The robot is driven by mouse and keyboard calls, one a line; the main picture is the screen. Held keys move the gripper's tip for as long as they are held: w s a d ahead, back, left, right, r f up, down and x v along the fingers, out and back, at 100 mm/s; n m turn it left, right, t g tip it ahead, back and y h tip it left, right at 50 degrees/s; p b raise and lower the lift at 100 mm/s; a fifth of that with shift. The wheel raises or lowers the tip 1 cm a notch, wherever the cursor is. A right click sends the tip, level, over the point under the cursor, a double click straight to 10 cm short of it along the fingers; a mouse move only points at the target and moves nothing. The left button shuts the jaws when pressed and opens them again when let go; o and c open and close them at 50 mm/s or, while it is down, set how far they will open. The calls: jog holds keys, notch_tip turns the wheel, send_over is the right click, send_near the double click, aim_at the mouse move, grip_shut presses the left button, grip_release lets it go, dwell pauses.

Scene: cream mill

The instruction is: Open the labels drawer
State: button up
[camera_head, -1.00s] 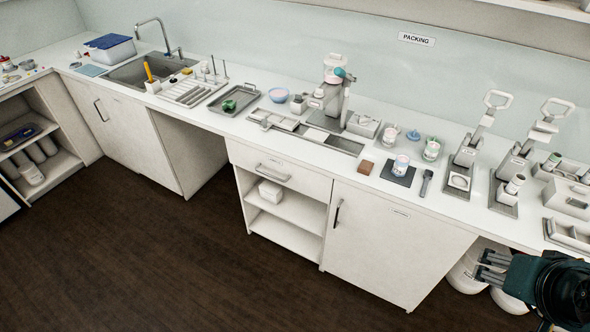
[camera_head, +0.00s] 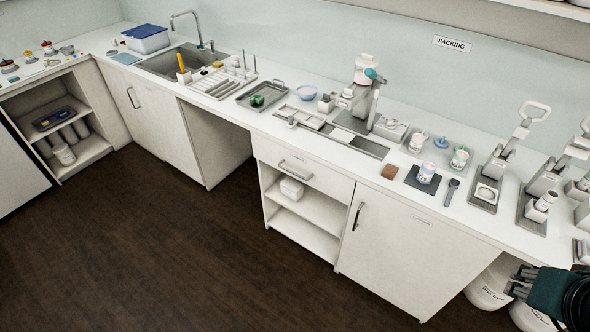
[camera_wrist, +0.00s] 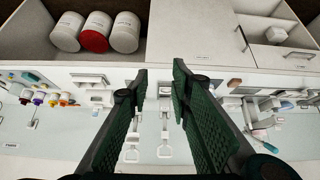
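A white drawer (camera_head: 302,171) with a grey bar handle (camera_head: 296,168) sits under the counter, above open shelves. It looks shut, and the small mark on its front is too small to read, so I cannot confirm it is the labels drawer. A drawer front with a bar handle (camera_wrist: 300,54) also shows at the upper right of the wrist view. My gripper (camera_head: 516,282) is at the lower right of the head view, far to the right of the drawer. In the wrist view my gripper (camera_wrist: 160,72) has its two fingers apart with nothing held between them.
A cupboard door (camera_head: 402,245) with an upright handle is right of the drawer. White tubs (camera_head: 488,287) stand below the counter beside my gripper. The counter (camera_head: 235,116) holds a sink, trays, cups and presses. The dark floor (camera_head: 150,250) before the cabinets is clear.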

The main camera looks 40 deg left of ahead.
jog(key=w+a+r+n+g+y+b, duration=0.15)
jog(key=w+a+n, duration=0.25)
jog(key=w+a, duration=0.8)
jog(key=w+a+r+n+g, duration=0.1)
jog(key=w+a+r+n, duration=0.15)
jog(key=w+a, duration=0.9)
jog(key=w+a+f+n+b, duration=0.1)
jog(key=w+a+f, duration=0.1)
jog(key=a, duration=0.4)
jog(key=w+a+f+n, duration=0.2)
jog(key=w+a, duration=0.1)
jog(key=a, duration=0.3)
jog(key=w+a+f+n, duration=0.1)
jog(key=a+f, duration=0.3)
jog(key=a, duration=0.4)
jog(key=w+a+f+n+g+b, duration=0.1)
jog(key=a+f, duration=0.3)
jog(key=a, duration=0.4)
jog(key=w+a+f+n, duration=0.2)
jog(key=a+f, duration=0.1)
jog(key=a, duration=0.5)
jog(key=s+a+f+n+h, duration=0.1)
jog(key=s+a+f+n, duration=0.1)
jog(key=a+f, duration=0.6)
jog(key=s+a+f+n+g+b, duration=0.1)
jog(key=s+a+f+n, duration=0.1)
jog(key=a+f, duration=0.7)
jog(key=shift+s+a+f+h, duration=0.2)
jog(key=shift+s+a+h, duration=0.15)
jog(key=shift+a, duration=0.45)
